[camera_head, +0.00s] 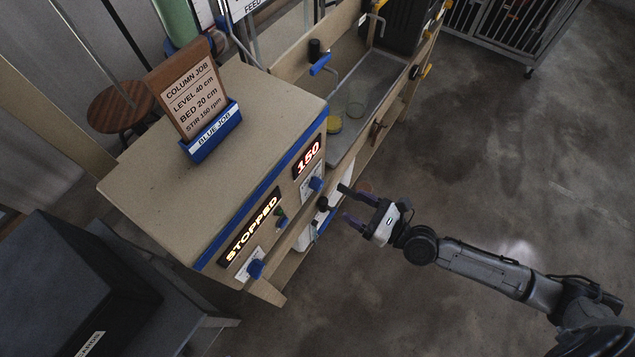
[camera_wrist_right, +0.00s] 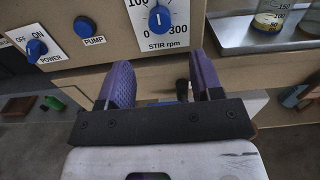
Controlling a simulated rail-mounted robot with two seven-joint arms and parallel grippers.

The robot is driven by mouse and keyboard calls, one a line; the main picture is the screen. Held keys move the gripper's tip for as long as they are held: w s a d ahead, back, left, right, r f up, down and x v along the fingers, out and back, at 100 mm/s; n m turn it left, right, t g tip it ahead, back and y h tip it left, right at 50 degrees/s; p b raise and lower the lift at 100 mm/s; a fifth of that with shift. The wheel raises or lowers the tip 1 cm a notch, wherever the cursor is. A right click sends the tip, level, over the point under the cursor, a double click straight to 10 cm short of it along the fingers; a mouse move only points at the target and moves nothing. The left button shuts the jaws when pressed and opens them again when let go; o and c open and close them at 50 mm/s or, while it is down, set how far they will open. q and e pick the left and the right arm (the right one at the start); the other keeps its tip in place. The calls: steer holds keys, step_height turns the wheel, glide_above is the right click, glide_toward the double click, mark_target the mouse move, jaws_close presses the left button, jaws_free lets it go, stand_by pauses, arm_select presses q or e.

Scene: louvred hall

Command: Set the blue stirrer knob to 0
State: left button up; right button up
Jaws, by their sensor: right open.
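The blue stirrer knob (camera_head: 316,184) is on the bench's front face, under a lit display (camera_head: 308,157) reading 150. In the right wrist view the stirrer knob (camera_wrist_right: 159,19) has its white mark pointing straight up, on a dial labelled STIR rpm. The dial's 0 is at lower left and 300 at lower right. My right gripper (camera_head: 348,204) is open and empty in front of the bench, apart from the knob. In the right wrist view its two purple fingers (camera_wrist_right: 163,78) sit below the knob. My left gripper is not in view.
A blue POWER knob (camera_wrist_right: 36,48) and a blue PUMP knob (camera_wrist_right: 85,26) are left of the dial. A lit display (camera_head: 250,228) reads STOPPED. A job card (camera_head: 188,92) stands on the bench. A metal tray (camera_wrist_right: 230,36) holds glassware. Floor at right is clear.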

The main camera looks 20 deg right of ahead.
mark_target(321, 187)
steer(key=p+x, duration=0.2)
steer(key=x, duration=0.7)
steer(key=shift+w+r+p, duration=0.1)
steer(key=shift+p, duration=0.2)
steer(key=shift+a, duration=0.1)
steer(key=shift+w, duration=0.15)
steer(key=shift+w+a, duration=0.2)
steer(key=shift+c, duration=0.3)
steer(key=shift+c, duration=0.8)
jaws_close()
